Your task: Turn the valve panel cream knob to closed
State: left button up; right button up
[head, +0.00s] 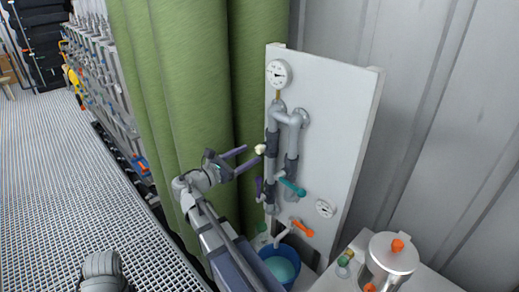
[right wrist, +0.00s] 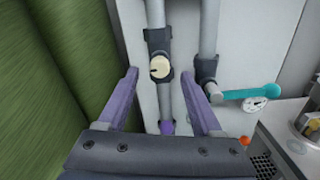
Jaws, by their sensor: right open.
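The cream knob (head: 260,149) sits on a dark valve body on the left grey pipe of the white valve panel (head: 340,120). In the right wrist view the knob (right wrist: 160,66) is round, with a short dark mark at its left side. My right gripper (head: 250,158) is open, its two purple fingers pointing at the panel. In the right wrist view the right gripper (right wrist: 158,77) has one fingertip on each side of the knob. A gap shows on both sides; I cannot tell the depth left.
A teal lever (head: 292,186) is right of the knob, a purple handle (head: 259,188) below it, an orange lever (head: 302,228) lower. Gauges are on the panel. A green curtain (head: 180,80) hangs close left. A blue bucket (head: 282,265) and metal vessel (head: 391,258) stand below.

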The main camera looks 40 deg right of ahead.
aim_at(257, 150)
jog(key=d, duration=0.5)
jog(key=shift+w+d, duration=0.3)
jog(key=shift+d, duration=0.05)
grip_shut()
dwell(0.3)
